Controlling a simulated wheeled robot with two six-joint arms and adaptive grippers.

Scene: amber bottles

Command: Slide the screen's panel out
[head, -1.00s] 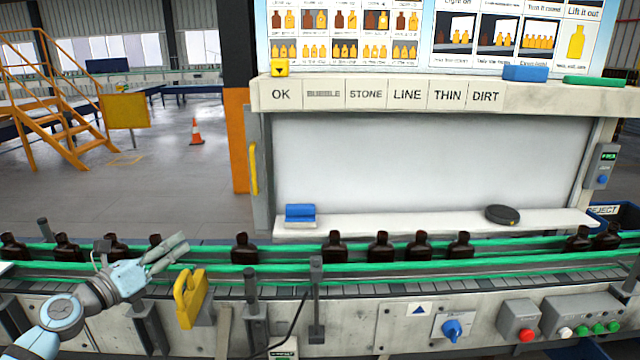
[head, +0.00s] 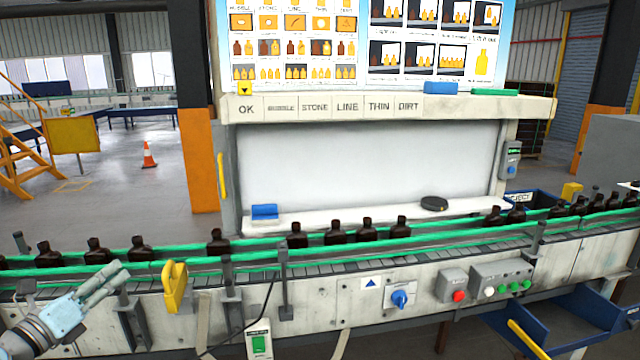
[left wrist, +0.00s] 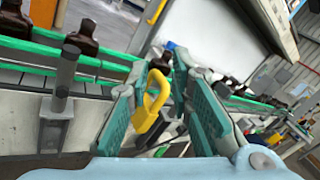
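The screen is a wide pale panel (head: 370,165) standing behind the conveyor, under a ledge with word labels. A yellow upright handle (head: 221,176) is at its left edge; a yellow bar that looks like this handle shows at the top of the left wrist view (left wrist: 155,10). My left gripper (head: 122,277) is in front of the conveyor at lower left, apart from the panel and its handle. In the left wrist view its fingers (left wrist: 162,112) are spread and empty. My right gripper is out of view.
A yellow looped handle (head: 174,287) stands on the conveyor's front; in the left wrist view it shows beyond the fingers (left wrist: 146,118). Dark bottles (head: 337,233) line the green-railed conveyor. A blue block (head: 265,212) and a black disc (head: 434,203) lie on the panel's shelf.

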